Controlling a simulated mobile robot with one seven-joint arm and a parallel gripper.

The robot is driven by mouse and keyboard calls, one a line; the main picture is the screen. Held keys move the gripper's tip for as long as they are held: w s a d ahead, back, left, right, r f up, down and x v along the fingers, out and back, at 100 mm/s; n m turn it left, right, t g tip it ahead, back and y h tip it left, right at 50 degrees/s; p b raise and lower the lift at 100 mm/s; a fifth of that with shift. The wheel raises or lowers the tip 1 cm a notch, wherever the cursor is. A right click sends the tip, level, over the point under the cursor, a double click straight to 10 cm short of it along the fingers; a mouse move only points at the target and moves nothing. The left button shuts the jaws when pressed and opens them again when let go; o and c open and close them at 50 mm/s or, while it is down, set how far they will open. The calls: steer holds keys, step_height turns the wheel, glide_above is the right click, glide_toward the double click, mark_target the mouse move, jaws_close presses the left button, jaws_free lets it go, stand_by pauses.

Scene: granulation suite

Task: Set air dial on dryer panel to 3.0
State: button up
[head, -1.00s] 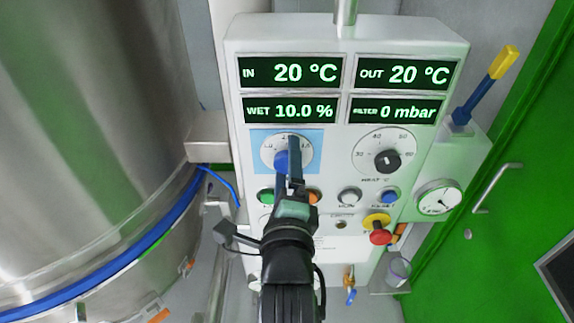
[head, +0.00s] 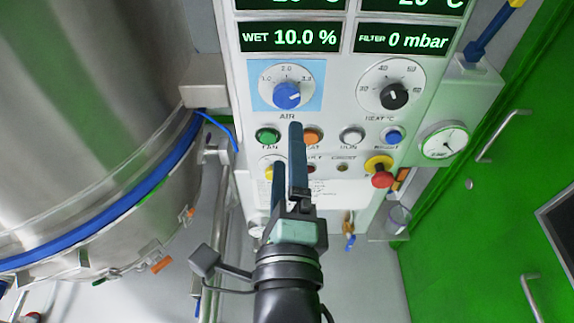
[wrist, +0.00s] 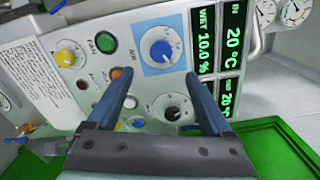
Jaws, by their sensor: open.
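The air dial (head: 287,95) is a blue knob on a white scale in a light blue square on the dryer panel (head: 330,72). Its white mark appears to point up and right, toward the right-hand scale number; I cannot read that number for certain. The knob also shows in the wrist view (wrist: 160,51), ahead of and between the fingers. My gripper (head: 287,146) is open and empty, below the dial in the head view and apart from it. Its dark blue fingers (wrist: 158,76) cover part of the buttons under the dial.
A black heat dial (head: 395,96) sits right of the air dial. Below are a green button (head: 268,136), an orange one, a white one and a blue one. A red emergency knob (head: 382,179) sticks out lower right. A steel vessel (head: 90,110) stands left.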

steer(key=shift+s+r+p, duration=0.1)
steer(key=shift+s+p, duration=0.2)
steer(key=shift+s, duration=0.4)
step_height(320, 180, up, 36)
steer(key=s+n+t+b, duration=0.1)
steer(key=n+t, duration=0.8)
steer(key=n, duration=1.2)
steer(key=shift+s+f, duration=0.2)
steer(key=shift+s, duration=0.05)
steer(key=shift+f, duration=0.1)
